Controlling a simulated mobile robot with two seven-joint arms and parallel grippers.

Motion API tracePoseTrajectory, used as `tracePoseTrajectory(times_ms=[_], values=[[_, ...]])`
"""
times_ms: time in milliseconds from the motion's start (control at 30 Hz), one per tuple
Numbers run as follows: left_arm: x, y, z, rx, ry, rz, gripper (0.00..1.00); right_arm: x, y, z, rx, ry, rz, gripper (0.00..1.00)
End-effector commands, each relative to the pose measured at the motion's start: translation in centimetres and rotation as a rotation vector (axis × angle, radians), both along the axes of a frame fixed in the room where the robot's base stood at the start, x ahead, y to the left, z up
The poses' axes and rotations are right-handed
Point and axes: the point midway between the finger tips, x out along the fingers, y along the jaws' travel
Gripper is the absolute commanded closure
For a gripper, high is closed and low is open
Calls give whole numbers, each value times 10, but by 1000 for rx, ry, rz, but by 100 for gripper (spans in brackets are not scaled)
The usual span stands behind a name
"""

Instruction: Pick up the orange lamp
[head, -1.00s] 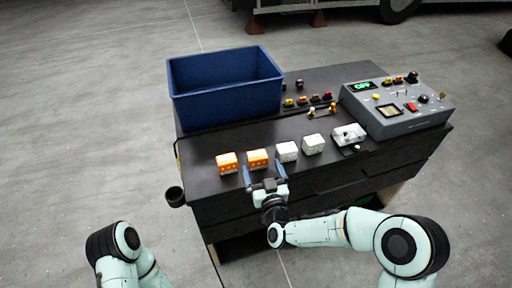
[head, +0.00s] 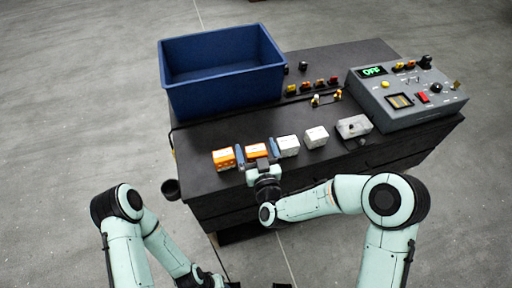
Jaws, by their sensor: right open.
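Two orange lamps sit at the front of the dark bench top: the left orange lamp (head: 223,159) and the right orange lamp (head: 256,151). My right gripper (head: 257,152) is open, with one finger on each side of the right orange lamp. The left finger stands in the gap between the two orange lamps, the other between the right orange lamp and a white lamp (head: 288,146). Whether the fingers touch the lamp cannot be told. My left arm is low at the left, its gripper (head: 205,281) at the bottom edge and partly cut off.
Another white lamp (head: 316,137) and a pale switch box (head: 353,127) continue the row to the right. A blue bin (head: 222,85) stands behind. A grey control panel (head: 410,95) showing OFF is at the right. A black cup (head: 171,190) hangs at the bench's left side.

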Motion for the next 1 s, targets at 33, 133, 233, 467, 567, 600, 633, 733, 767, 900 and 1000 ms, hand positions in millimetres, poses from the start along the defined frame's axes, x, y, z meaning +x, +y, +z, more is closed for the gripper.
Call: tracePoseTrajectory(times_ms=[33,133,233,467,567,600,633,733,767,900,1000], values=[[-1,0,0,0,1,0,57,0,0,0,0,0,0,2],[-1,0,0,0,1,1,57,0,0,0,0,0,0,2],[-1,0,0,0,1,1,57,0,0,0,0,0,0,35],[0,0,0,0,1,0,57,0,0,0,1,-1,0,62],[0,0,0,0,1,0,57,0,0,0,1,-1,0,62],[0,0,0,0,1,0,57,0,0,1,1,-1,0,62],[0,0,0,0,1,0,57,0,0,2,1,-2,0,62],[0,0,0,0,0,0,57,1,0,7,1,-3,-1,62],[0,0,1,0,0,0,57,0,0,10,1,-3,-1,62],[0,0,2,0,0,0,57,0,0,33,2,-8,0,62],[1,0,4,0,-1,0,57,0,0,61,2,-12,0,62]])
